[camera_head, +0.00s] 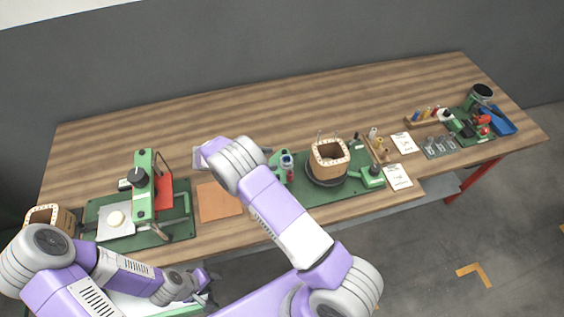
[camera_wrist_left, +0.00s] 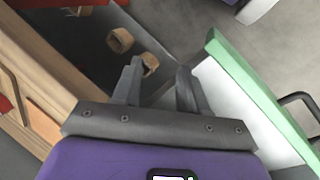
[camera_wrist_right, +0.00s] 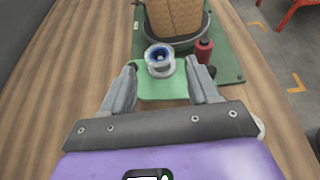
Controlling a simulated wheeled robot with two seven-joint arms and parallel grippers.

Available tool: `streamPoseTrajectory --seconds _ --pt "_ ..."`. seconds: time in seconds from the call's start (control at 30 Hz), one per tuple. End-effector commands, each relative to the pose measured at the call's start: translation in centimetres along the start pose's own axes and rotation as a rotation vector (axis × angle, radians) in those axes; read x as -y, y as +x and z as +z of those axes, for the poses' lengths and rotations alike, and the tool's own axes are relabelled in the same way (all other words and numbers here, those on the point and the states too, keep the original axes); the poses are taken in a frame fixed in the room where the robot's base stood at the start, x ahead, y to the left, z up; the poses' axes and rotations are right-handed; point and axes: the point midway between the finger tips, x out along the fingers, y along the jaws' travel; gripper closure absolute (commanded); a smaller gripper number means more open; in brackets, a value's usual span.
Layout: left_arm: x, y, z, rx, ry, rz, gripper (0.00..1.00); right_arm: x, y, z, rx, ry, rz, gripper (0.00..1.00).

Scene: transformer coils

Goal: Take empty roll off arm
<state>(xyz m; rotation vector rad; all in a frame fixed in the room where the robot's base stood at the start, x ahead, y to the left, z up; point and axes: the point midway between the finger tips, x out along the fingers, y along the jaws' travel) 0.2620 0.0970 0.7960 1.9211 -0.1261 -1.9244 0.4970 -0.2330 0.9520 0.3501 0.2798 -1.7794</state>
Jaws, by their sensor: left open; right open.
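A small pale roll with a dark blue centre (camera_wrist_right: 160,57) sits at a green holder (camera_wrist_right: 163,84) in the right wrist view. It also shows in the head view (camera_head: 287,160). My right gripper (camera_wrist_right: 161,85) is open, its fingers on either side of the view just short of the roll, with nothing between them. In the head view my right gripper (camera_head: 267,151) is mostly hidden by my arm. My left gripper (camera_head: 208,287) is open and empty, low in front of the table. In the left wrist view its fingers (camera_wrist_left: 158,72) point at a dark bin holding small brown rings (camera_wrist_left: 120,40).
A red bottle (camera_wrist_right: 204,50) stands right of the roll, close to it. A tan coil (camera_head: 328,158) stands on a green base behind. A green press (camera_head: 143,190) stands at left on the table. An orange sheet (camera_head: 218,202) lies between. The table's back is clear.

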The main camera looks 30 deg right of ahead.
Motion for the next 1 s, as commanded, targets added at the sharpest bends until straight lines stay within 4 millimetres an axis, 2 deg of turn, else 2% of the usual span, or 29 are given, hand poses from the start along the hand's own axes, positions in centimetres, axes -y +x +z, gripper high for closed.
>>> streamPoseTrajectory --seconds 0.1,0.47,0.73,1.0 --pt "0.3 0.8 0.0 0.0 0.0 0.0 0.57 0.0 0.4 -0.8 -0.001 0.001 -0.001 0.4" --pt "0.2 0.5 0.0 0.0 0.0 0.0 0.57 -0.1 3.5 -0.7 -0.001 0.001 -0.003 0.4" --pt "0.1 0.1 0.0 0.0 0.0 0.0 0.57 -0.2 7.5 -0.6 -0.001 0.0 -0.003 0.4" --pt "0.1 0.1 0.0 0.0 0.0 0.0 0.57 -0.2 7.9 -0.7 -0.002 0.001 0.0 0.41"
